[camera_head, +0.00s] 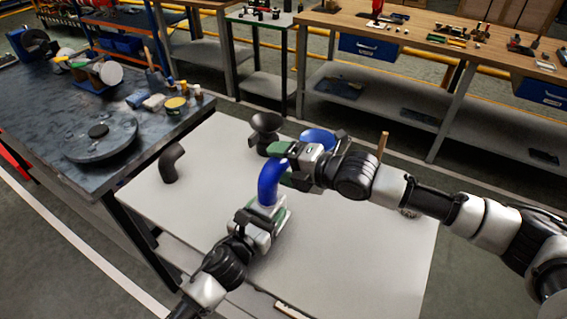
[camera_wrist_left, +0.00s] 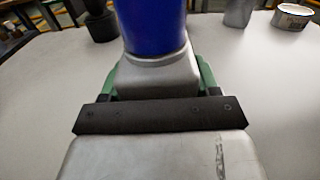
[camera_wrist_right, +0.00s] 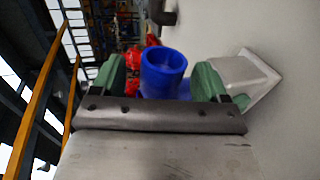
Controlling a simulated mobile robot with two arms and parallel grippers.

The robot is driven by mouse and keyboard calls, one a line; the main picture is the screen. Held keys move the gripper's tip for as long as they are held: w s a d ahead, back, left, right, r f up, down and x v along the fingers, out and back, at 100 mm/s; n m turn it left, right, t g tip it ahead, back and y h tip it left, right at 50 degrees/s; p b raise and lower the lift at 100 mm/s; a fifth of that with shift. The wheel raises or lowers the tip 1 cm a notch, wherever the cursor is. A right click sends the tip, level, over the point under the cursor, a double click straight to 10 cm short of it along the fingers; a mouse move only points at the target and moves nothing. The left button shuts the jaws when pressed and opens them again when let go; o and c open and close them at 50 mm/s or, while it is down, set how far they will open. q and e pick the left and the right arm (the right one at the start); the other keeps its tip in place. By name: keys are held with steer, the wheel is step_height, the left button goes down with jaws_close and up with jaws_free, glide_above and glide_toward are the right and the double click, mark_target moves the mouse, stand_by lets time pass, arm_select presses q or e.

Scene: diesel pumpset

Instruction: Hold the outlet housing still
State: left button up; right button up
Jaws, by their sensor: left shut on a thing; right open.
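The silver-grey outlet housing (camera_wrist_left: 158,75) stands upright on the white table (camera_head: 340,250). It also shows in the head view (camera_head: 283,213) and at the right of the right wrist view (camera_wrist_right: 243,78). My left gripper (camera_head: 265,218) is shut on it, a green finger on each side. A blue elbow pipe (camera_head: 267,184) rises from the housing's top; its open end (camera_wrist_right: 163,62) shows in the right wrist view. My right gripper (camera_head: 280,163) is open, its green fingers on either side of the blue pipe with gaps visible. The joint in the housing is partly hidden.
A black elbow (camera_head: 170,163) stands at the table's left, a dark funnel-shaped part (camera_head: 265,124) at the back, and a blue round part (camera_head: 317,136) behind my right gripper. A dark workbench (camera_head: 60,115) with a round plate adjoins at left. The table's front right is clear.

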steer(key=v, duration=1.2)
arm_select(q)
steer(key=o, duration=1.4)
steer(key=shift+c, duration=0.2)
